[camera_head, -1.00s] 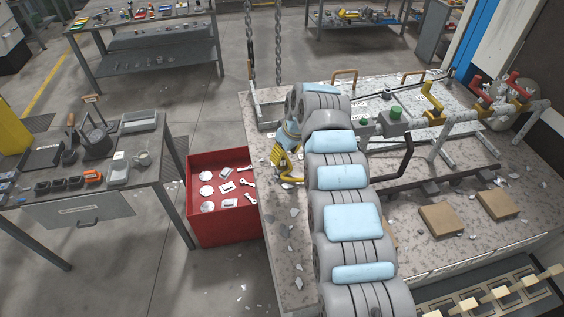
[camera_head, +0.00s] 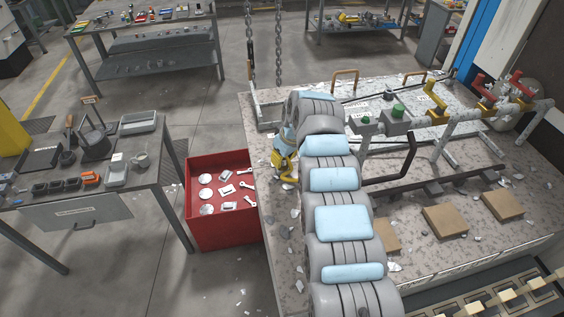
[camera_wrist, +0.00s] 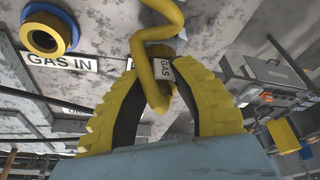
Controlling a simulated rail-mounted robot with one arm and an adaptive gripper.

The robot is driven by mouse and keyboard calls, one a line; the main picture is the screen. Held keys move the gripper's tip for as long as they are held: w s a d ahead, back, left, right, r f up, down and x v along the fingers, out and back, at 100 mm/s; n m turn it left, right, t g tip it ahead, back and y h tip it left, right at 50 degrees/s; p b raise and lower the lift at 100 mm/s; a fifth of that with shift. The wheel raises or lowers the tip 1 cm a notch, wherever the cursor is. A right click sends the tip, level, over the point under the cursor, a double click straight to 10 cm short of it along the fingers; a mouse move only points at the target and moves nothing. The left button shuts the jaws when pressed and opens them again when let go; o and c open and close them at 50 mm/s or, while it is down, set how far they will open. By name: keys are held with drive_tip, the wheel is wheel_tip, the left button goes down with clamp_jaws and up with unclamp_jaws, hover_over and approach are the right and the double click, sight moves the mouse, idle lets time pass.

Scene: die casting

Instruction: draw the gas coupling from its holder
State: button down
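My gripper (camera_wrist: 157,65) has ribbed yellow fingers with dark inner faces. Its fingertips lie on both sides of the coupling, close to it. I cannot tell whether they press on it. The holder is hidden behind the coupling and fingers. In the head view my gripper (camera_head: 285,163) is at the left part of the bench, partly hidden by my arm.
A blue and yellow ring port (camera_wrist: 47,35) sits beside a "GAS IN" sign (camera_wrist: 62,62). The stone-topped bench (camera_head: 420,262) carries pipes, yellow and red valves and brown blocks. A red bin (camera_head: 225,232) stands left of it. Chains (camera_head: 279,50) hang behind the bench.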

drive_tip(key=shift+r, duration=0.8)
idle(0.9)
drive_tip(key=shift+r, duration=1.3)
